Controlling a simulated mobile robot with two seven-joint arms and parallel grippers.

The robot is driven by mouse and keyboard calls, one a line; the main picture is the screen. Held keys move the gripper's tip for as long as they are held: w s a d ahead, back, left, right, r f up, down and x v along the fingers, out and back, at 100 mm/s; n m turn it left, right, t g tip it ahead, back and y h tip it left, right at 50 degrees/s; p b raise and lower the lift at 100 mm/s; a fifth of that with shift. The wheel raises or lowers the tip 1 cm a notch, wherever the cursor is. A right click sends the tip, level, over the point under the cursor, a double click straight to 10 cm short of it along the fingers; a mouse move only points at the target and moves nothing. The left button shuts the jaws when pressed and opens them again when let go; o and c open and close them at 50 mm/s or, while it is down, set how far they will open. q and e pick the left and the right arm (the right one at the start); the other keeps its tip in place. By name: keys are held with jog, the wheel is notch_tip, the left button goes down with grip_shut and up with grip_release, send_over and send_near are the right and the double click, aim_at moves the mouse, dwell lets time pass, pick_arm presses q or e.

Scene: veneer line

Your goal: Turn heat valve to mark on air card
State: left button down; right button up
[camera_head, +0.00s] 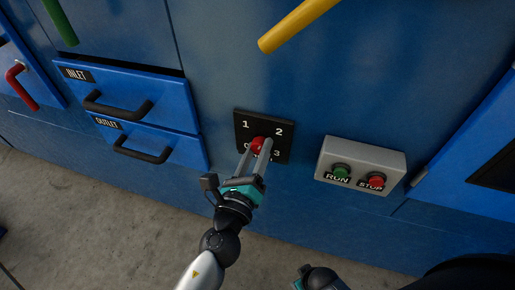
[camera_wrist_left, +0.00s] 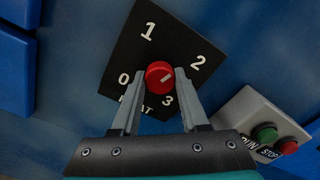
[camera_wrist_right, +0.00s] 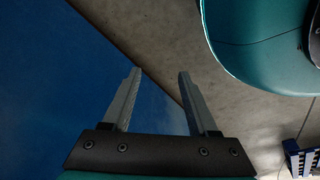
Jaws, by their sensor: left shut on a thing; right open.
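The heat valve is a red round knob (camera_head: 257,143) on a black dial plate (camera_head: 242,122) marked 0, 1, 2 and 3. In the left wrist view the knob (camera_wrist_left: 158,77) has a pale pointer line slanting up and right, roughly toward the 2. My left gripper (camera_wrist_left: 160,74) is shut on the knob, one finger on each side. In the head view its fingers partly cover the 0 and the HEAT label. My right gripper (camera_wrist_right: 159,74) is open and empty, low beside the blue panel. No air card can be made out.
A grey box (camera_head: 380,152) with green RUN and red STOP buttons sits right of the dial. INLET (camera_head: 150,83) and OUTLET (camera_head: 180,150) drawers with black handles are at left. A yellow handle (camera_head: 297,24) juts out above.

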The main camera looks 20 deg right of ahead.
pick_arm(q)
jog(key=m, duration=0.4)
jog(key=shift+p, duration=0.35)
jog(key=shift+m, duration=0.6)
pick_arm(e)
jog(key=shift+s+d+f, duration=0.65)
jog(key=shift+s, duration=0.15)
pick_arm(q)
jog(key=shift+c, duration=2.1)
grip_release()
pick_arm(e)
jog(key=shift+w, duration=0.1)
pick_arm(q)
jog(key=b+v, duration=0.1)
jog(key=v, duration=1.4)
jog(key=shift+b, duration=0.35)
pick_arm(e)
jog(key=shift+w+a+r, duration=1.05)
jog(key=shift+w+r, duration=0.2)
jog(key=shift+w, duration=0.05)
